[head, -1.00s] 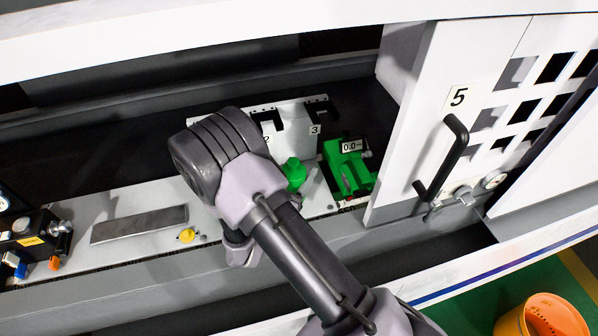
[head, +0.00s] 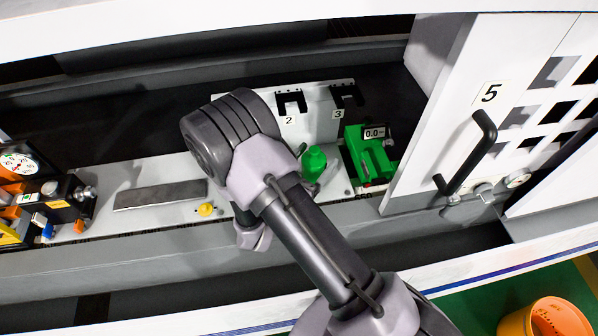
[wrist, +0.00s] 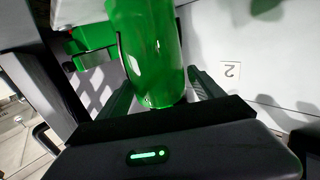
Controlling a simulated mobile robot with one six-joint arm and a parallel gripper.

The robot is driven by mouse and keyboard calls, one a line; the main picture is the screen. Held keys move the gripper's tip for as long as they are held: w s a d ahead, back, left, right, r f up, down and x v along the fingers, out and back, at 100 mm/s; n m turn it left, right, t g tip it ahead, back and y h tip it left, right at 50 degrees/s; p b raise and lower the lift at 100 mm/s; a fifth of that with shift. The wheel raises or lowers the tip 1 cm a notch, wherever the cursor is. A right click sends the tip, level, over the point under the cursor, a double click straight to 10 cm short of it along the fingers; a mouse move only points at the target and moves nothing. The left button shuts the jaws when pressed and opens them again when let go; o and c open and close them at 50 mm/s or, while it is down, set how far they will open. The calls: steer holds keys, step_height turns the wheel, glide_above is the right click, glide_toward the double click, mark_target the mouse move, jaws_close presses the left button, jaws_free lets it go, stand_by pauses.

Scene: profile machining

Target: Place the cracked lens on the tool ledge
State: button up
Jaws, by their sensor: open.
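I cannot make out a cracked lens in either view. A long pale ledge (head: 150,217) inside the machine may be the tool ledge; no label tells. My gripper is open in the wrist view (wrist: 158,88), its dark fingers on either side of a green bottle-like object (wrist: 150,45). I cannot tell whether they touch it. A green bottle (head: 313,160) also shows in the head view, just right of my wrist. There my own arm hides most of the gripper.
A grey flat plate (head: 160,194) and a yellow knob-like piece (head: 206,209) lie on the ledge. A green gauge device (head: 370,155) stands right, near numbered black brackets (head: 291,102). A white door (head: 450,120) with a black handle borders the right. An orange bucket (head: 545,320) is lower right.

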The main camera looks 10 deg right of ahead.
steer(key=v, duration=1)
steer(key=s+d+r+m+g+h, duration=0.2)
steer(key=s+d+r+g, duration=0.1)
steer(key=d+r+g, duration=0.4)
steer(key=s+d+r+n+g+y, duration=0.1)
steer(key=s+d+r+g+y, duration=0.2)
steer(key=s, duration=0.4)
steer(key=s+d+r+g+y, duration=0.2)
steer(key=s+g+y, duration=0.2)
steer(key=s+y, duration=0.15)
steer(key=s+a+r+n+t+y, duration=0.1)
steer(key=a+r+n+t+y, duration=0.4)
steer(key=a+r+t+y, duration=0.35)
step_height(320, 180, down, 10)
steer(key=g+b, duration=0.1)
steer(key=b, duration=1)
steer(key=shift+f+b, duration=0.15)
steer(key=shift+b, duration=0.15)
